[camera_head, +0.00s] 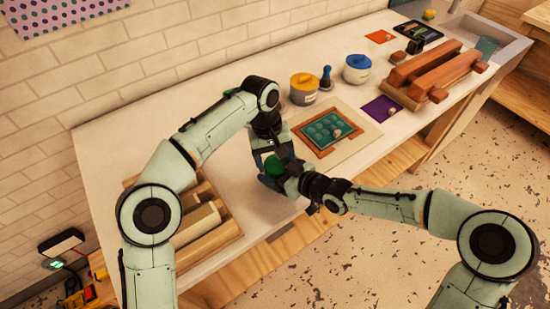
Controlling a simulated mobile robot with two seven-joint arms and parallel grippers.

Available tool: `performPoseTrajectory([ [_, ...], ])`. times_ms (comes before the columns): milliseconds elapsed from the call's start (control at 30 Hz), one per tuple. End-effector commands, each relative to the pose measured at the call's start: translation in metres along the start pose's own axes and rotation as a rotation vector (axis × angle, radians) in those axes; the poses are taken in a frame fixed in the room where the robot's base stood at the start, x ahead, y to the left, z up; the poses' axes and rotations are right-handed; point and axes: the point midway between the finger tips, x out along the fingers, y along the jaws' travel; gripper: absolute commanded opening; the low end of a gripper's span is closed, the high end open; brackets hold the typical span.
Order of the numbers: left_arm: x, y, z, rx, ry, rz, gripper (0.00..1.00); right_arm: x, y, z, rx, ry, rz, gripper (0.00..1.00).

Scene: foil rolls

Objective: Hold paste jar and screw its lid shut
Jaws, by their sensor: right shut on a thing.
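A small green round piece (273,165), seemingly the paste jar or its lid, shows between my two grippers above the near edge of the white table. My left gripper (272,157) reaches down over it from above; whether its fingers grip the piece is too small to tell. My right gripper (276,180) comes in from the right, low at the side, and is shut on what seems to be the paste jar. The fingers hide most of the jar, so I cannot tell how the lid sits on it.
Behind stand a yellow-lidded pot (303,91), a blue-lidded pot (357,70) and a blue stamp-like tool (326,77). A framed green tray (326,131) lies right of the grippers. A rack with brown rolls (432,70) is farther right; pale rolls (205,222) lie near left.

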Motion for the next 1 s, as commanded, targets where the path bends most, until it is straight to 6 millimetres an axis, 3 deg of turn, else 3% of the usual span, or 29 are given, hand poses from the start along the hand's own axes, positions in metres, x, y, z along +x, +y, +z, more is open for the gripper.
performPoseTrajectory([
  [367,-0.001,0.002,0.001,0.000,0.001,0.003,0.97,0.000,-0.001,-0.001,-0.002,0.002,-0.002,0.00],
  [700,-0.041,0.007,0.005,0.001,0.003,0.006,0.97,0.000,-0.001,0.000,0.000,0.000,-0.002,0.00],
  [1000,-0.045,0.006,0.005,0.000,0.001,0.002,0.97,0.000,0.000,0.000,-0.001,0.001,0.000,0.00],
])
